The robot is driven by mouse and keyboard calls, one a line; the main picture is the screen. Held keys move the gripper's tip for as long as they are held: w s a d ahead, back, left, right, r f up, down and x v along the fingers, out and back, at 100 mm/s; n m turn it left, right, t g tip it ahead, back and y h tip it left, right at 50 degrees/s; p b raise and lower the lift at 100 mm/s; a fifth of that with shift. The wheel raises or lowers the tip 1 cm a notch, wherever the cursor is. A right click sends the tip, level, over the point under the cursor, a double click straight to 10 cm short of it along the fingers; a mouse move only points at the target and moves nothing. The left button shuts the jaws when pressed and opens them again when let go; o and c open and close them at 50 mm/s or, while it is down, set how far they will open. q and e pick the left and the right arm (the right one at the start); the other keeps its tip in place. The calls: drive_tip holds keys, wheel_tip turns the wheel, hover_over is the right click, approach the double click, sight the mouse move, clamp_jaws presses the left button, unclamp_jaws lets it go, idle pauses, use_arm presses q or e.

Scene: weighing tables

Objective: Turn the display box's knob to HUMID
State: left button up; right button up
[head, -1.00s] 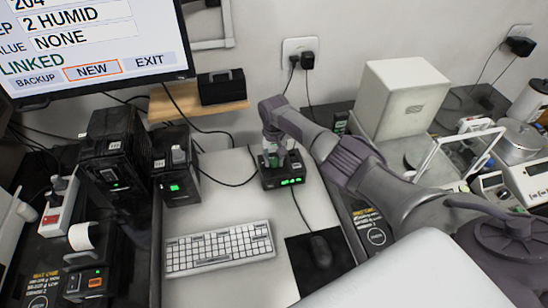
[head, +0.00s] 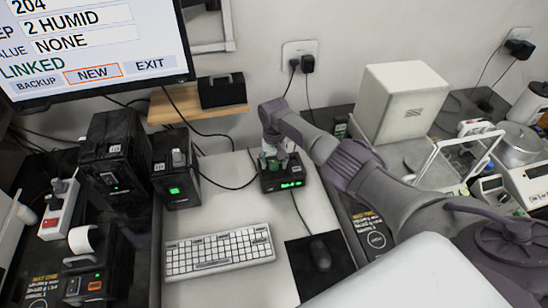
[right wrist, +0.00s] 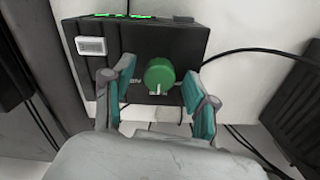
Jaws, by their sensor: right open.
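The display box (head: 272,182) is a small black box with a lit green readout, standing on the light table behind the keyboard. In the right wrist view its face shows a round green knob (right wrist: 160,76) with a pale mark at its lower edge. Small lettering beside the knob is partly hidden and I cannot read it. My right gripper (right wrist: 158,84) is open, with one teal-padded finger on each side of the knob and a visible gap to it. In the head view the right gripper (head: 273,156) is over the box. My left gripper is not in view.
A monitor (head: 95,45) at upper left reads "2 HUMID", "NONE" and "LINKED". A keyboard (head: 220,251) and mouse (head: 320,254) lie in front of the box. Black units (head: 176,170) stand to its left, a white box (head: 402,103) to its right. A pale button (right wrist: 91,46) sits near the knob.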

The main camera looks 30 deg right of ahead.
sight(274, 164)
wheel_tip(274, 164, up, 12)
idle(0.4)
drive_tip(key=shift+f, duration=0.1)
idle(0.3)
